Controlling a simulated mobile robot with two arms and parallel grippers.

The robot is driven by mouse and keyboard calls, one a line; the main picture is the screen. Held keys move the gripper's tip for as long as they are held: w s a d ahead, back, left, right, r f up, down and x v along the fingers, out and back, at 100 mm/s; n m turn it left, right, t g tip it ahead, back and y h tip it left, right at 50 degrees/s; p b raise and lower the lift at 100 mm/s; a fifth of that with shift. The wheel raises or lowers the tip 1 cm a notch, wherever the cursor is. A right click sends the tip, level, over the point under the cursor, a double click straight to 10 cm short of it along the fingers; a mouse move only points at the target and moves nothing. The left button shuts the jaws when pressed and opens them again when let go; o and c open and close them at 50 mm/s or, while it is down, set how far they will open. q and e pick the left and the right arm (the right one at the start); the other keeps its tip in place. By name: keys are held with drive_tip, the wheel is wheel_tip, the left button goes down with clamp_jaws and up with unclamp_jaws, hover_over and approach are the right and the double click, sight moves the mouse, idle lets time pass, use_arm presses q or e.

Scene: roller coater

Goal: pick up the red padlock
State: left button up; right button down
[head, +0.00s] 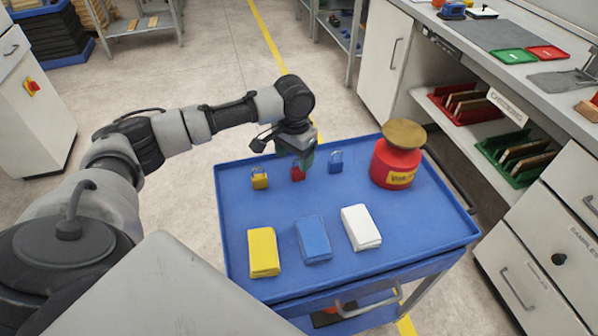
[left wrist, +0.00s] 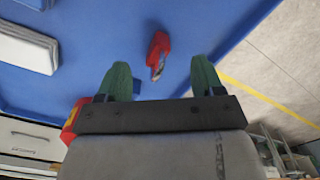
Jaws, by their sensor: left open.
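The red padlock (head: 297,174) stands on the blue cart top between a yellow padlock (head: 260,179) and a blue padlock (head: 336,163). My left gripper (head: 305,162) hangs just above and beside it and partly hides it in the head view. In the left wrist view, the red padlock (left wrist: 157,50) lies ahead of the two green fingertips of my left gripper (left wrist: 160,78), roughly midway across their gap. The fingers are wide apart with nothing between them. I cannot tell the exact height left to the padlock. My right gripper is not in view.
The cart top (head: 405,228) also holds a red can (head: 396,166) with a brass-coloured lid, and yellow (head: 263,252), blue (head: 313,239) and white (head: 360,228) folded cloths. A workbench (head: 500,72) with drawers stands at the right.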

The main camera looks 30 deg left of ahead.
sight(295, 170)
use_arm(q)
drive_tip(key=f, duration=0.5)
drive_tip(key=shift+d, duration=0.2)
clamp_jaws()
